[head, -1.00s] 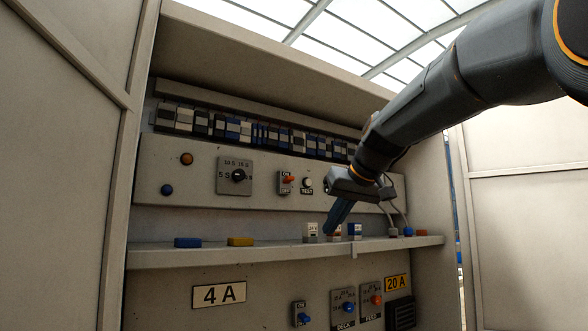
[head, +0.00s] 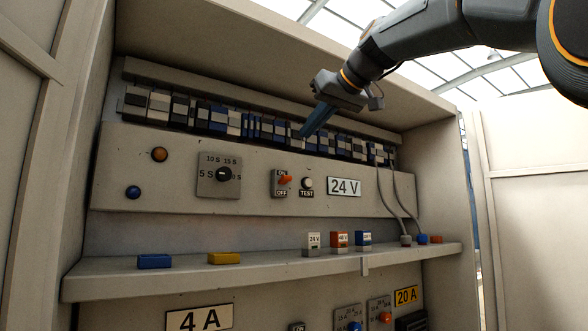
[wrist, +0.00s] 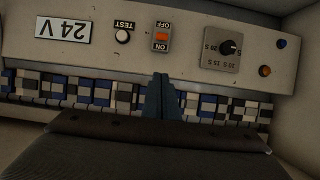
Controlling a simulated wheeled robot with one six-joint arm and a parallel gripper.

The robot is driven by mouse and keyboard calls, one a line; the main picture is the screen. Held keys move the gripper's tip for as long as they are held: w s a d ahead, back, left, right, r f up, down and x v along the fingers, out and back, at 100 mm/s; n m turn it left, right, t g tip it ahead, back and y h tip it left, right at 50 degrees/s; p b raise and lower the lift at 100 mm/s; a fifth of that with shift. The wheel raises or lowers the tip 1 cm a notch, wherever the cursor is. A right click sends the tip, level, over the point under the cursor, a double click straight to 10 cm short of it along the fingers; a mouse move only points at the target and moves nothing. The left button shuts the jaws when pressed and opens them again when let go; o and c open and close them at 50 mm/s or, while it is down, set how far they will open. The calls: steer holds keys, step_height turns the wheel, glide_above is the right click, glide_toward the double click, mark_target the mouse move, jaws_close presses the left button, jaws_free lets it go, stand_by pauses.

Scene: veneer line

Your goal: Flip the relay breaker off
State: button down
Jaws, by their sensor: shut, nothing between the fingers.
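A switch with an orange lever (head: 285,180) and ON and OFF marks sits on the grey upper panel (head: 245,205), beside the 24 V plate. It also shows upside down in the wrist view (wrist: 161,37). No relay label is legible, and I cannot tell the lever's exact tilt. My gripper (head: 306,134) is shut and empty, its blue fingers pointing down in front of the row of modules above the panel. The fingertips (wrist: 160,76) are apart from the switch, above it and slightly right in the head view.
A TEST button (head: 306,183), a timer dial (head: 223,174) and an amber lamp (head: 159,154) share the panel. Relay blocks (head: 313,242) stand on the shelf (head: 110,283) below. Grey cables (head: 392,200) hang at right. Cabinet sides close in both ends.

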steer(key=shift+w+r, duration=0.1)
steer(key=shift+r, duration=0.05)
steer(key=shift+w+d, duration=0.1)
steer(key=p, duration=0.4)
glide_above(285, 180)
steer(key=s+d, duration=0.1)
steer(key=d, duration=0.1)
step_height(285, 180, down, 4)
steer(key=shift+s+a+f, duration=0.1)
steer(key=shift+s+f, duration=0.05)
steer(key=shift+f, duration=0.45)
steer(key=shift+s+a+f, duration=0.1)
steer(key=shift+f, duration=0.45)
steer(key=shift+d+f+p, duration=0.1)
steer(key=shift+f+p, duration=0.25)
steer(key=shift+f, duration=0.45)
steer(key=shift+f+b, duration=0.2)
steer(key=shift+b, duration=0.5)
